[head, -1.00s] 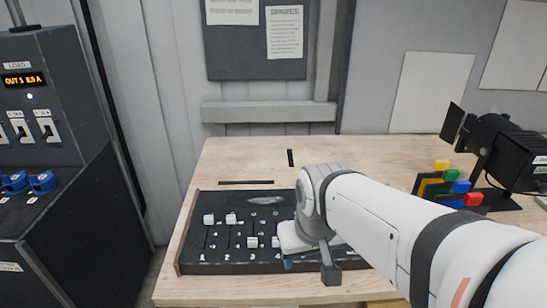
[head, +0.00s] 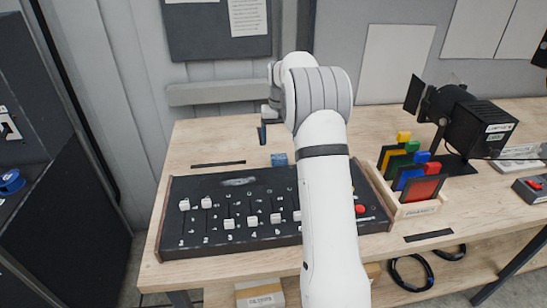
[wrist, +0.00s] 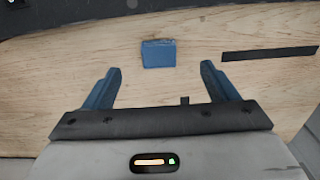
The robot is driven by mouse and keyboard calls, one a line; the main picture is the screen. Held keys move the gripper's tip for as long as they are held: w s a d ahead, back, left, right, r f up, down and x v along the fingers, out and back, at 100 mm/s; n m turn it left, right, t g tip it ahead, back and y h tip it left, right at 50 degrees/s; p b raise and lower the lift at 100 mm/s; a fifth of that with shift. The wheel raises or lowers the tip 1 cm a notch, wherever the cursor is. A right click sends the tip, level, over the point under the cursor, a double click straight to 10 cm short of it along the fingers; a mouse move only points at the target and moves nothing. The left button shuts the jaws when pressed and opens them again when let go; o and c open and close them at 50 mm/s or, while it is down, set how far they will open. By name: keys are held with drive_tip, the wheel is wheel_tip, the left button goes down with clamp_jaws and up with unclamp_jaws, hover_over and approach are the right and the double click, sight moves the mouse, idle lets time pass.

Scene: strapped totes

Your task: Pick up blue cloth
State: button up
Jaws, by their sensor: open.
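The blue cloth (head: 279,159) is a small folded blue block on the wooden table, just behind the black slider panel. In the wrist view the cloth (wrist: 158,53) lies ahead of the fingertips, near the middle of the gap between them, and nothing touches it. My gripper (wrist: 160,70) is open and empty, with its two blue fingers spread on either side. In the head view my gripper (head: 264,133) is partly hidden by my own wrist, and one finger shows behind the cloth.
The slider panel (head: 225,215) fills the table's front left. A wooden rack (head: 417,208) of coloured frames and a black lamp (head: 475,125) stand to the right. Black strips (head: 218,164) lie flat on the table. A wall rail (head: 220,92) runs behind.

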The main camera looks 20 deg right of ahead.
sight(279, 157)
drive_tip(key=shift+w+d+f, duration=0.65)
drive_tip(key=shift+w+f, duration=0.2)
drive_tip(key=shift+f, duration=0.05)
drive_tip(key=shift+w+f, duration=0.1)
drive_tip(key=shift+f, duration=0.25)
drive_tip(key=f, duration=0.2)
drive_tip(key=f+p, duration=0.1)
drive_tip(key=f, duration=0.2)
drive_tip(key=f+p, duration=0.1)
drive_tip(key=f, duration=0.1)
drive_tip(key=shift+a+f, duration=0.15)
drive_tip(key=shift+a, duration=0.15)
drive_tip(key=c, duration=1.1)
